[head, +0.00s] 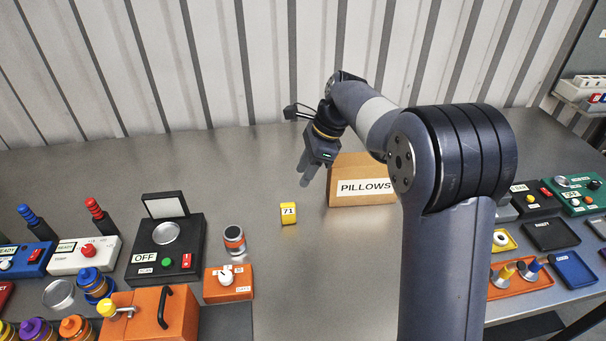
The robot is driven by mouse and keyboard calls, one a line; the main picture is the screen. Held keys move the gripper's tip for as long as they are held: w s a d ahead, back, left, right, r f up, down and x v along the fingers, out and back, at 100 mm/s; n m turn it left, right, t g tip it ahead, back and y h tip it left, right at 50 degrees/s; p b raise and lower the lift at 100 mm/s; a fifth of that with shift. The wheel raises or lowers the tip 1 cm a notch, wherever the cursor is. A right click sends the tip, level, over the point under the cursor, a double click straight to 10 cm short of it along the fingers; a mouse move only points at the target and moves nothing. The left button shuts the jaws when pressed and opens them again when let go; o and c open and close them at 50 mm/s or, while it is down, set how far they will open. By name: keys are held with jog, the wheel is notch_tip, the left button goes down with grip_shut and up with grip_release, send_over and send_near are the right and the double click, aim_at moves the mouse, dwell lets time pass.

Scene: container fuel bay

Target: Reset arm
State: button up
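My arm rises at the right of centre in the head view and bends over to the left. My gripper (308,172) hangs at its end, fingers pointing down, above the table (270,265) and just left of the cardboard box labelled PILLOWS (363,188). The fingers are small and seen at a slant, so I cannot tell how far apart they are. No held object shows. A yellow cube marked 71 (288,213) stands on the table in front, below and left of the gripper.
A black device reading OFF (166,245), an orange box (150,314) and an orange-banded cylinder (234,240) stand at left. Trays and devices, including a green one (584,195), are at right. A corrugated wall (230,60) closes the back. The table's middle is mostly clear.

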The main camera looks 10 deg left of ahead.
aim_at(286, 204)
jog(key=p+x, duration=0.1)
jog(key=x, duration=1)
jog(key=shift+a+f, duration=0.15)
jog(key=shift+f, duration=0.25)
jog(key=shift+a+r, duration=0.1)
jog(key=shift+r, duration=1.4)
